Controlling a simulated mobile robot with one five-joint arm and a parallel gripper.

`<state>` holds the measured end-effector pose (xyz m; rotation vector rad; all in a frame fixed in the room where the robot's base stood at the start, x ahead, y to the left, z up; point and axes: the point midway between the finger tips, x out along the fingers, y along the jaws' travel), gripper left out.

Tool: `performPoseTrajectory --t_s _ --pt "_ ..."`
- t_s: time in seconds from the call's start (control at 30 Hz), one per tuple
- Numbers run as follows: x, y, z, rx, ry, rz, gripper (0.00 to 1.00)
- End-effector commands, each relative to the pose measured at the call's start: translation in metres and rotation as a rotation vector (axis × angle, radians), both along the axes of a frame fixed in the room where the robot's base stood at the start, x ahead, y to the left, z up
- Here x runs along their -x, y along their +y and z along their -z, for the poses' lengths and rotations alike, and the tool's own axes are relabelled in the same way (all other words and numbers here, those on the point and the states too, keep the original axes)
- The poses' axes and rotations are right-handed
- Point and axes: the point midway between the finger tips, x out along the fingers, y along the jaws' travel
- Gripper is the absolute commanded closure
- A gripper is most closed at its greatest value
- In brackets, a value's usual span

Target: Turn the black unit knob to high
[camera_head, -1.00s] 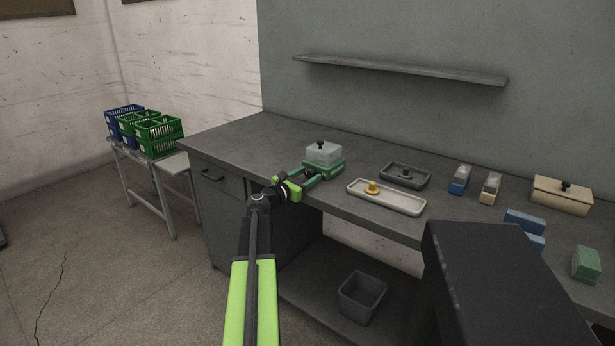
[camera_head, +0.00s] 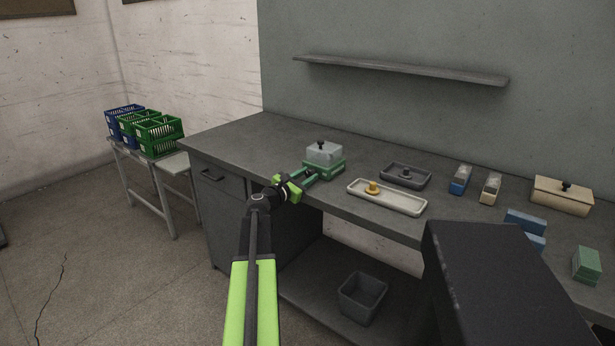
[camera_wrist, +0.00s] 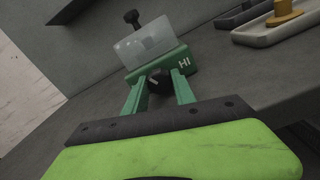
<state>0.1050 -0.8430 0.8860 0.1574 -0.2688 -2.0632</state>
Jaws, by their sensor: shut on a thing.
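The unit is a green box (camera_wrist: 188,68) with a clear cover (camera_wrist: 146,42) over its top and "HI" marked on its front at the right. In the head view the green box (camera_head: 326,169) stands near the bench's front edge. Its black knob (camera_wrist: 160,80) is on the front face, between my green fingers in the wrist view. A black top knob (camera_wrist: 132,18) stands on the cover. My gripper (camera_wrist: 159,92) is shut on the front knob; it also shows in the head view (camera_head: 312,175). The knob's pointer direction is hard to tell.
A pale tray (camera_head: 400,205) with a yellow knobbed piece (camera_head: 373,188) and a dark tray (camera_head: 418,183) lie right of the unit. Small blue and cream boxes and a cream lidded box (camera_head: 562,197) stand farther right. A shelf (camera_head: 400,71) hangs above.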

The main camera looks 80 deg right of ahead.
Motion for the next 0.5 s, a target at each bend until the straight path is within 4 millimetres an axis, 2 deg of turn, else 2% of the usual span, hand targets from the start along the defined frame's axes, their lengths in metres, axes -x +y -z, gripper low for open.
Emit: performPoseTrajectory --t_s 0.17,0.2,0.33,0.5 --pt "0.0027 0.0013 0.0008 -0.001 -0.002 0.007 1.0" --pt "0.0027 0.0013 0.0009 -0.001 -0.002 0.007 0.63" --pt "0.0023 0.001 0.0007 -0.001 -0.001 0.006 0.47" --pt "0.0018 0.0007 0.0005 -0.001 0.0 0.004 0.47"
